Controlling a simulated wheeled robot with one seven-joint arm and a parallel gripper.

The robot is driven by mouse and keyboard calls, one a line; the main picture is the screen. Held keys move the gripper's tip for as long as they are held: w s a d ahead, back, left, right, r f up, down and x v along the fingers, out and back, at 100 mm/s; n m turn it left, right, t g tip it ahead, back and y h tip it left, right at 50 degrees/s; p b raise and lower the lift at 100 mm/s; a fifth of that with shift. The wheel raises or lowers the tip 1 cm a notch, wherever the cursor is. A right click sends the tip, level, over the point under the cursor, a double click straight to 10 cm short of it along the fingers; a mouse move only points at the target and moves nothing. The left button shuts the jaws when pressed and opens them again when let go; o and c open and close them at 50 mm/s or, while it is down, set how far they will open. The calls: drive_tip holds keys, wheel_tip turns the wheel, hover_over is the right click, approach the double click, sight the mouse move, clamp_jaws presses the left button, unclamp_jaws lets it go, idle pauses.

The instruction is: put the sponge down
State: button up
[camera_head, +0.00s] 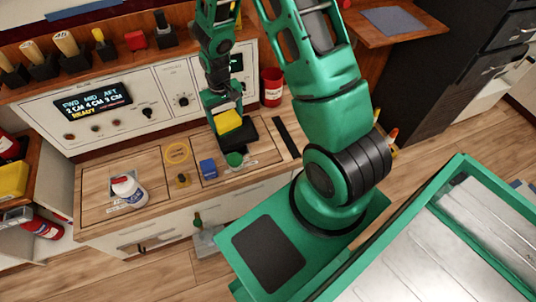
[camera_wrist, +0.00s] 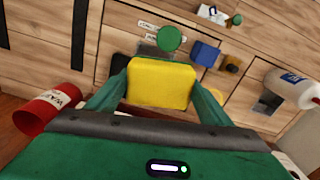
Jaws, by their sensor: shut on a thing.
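A yellow sponge (camera_head: 229,120) is between the fingers of my gripper (camera_head: 226,112), which is shut on it. In the wrist view the sponge (camera_wrist: 161,84) fills the space between the two green fingers (camera_wrist: 160,95). In the head view it shows above a black pad (camera_head: 238,134) on the wooden counter. I cannot tell whether it touches the pad.
A green round thing (camera_head: 234,159), a blue block (camera_head: 208,168), a yellow ring (camera_head: 177,153) and a white bottle (camera_head: 130,191) are on the counter (camera_head: 105,167). A red can (camera_head: 272,86) stands behind, right of my gripper. A panel with a display (camera_head: 92,100) rises behind.

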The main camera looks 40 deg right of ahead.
drive_tip(key=s+f+m, duration=0.2)
drive_tip(key=s+f, duration=0.6)
drive_tip(key=s, duration=0.3)
drive_tip(key=d+f, duration=0.2)
drive_tip(key=d, duration=0.1)
drive_tip(key=w+d+f, duration=0.1)
drive_tip(key=d+f, duration=0.1)
drive_tip(key=d, duration=0.2)
drive_tip(key=w+d+f, duration=0.1)
drive_tip(key=d+f, duration=0.2)
drive_tip(key=d, duration=0.1)
drive_tip(key=shift+w+d, duration=0.1)
drive_tip(key=shift+d, duration=0.1)
drive_tip(key=shift+d+f, duration=0.1)
drive_tip(key=shift+f, duration=2)
drive_tip(key=o, duration=1)
drive_tip(key=shift+f, duration=0.1)
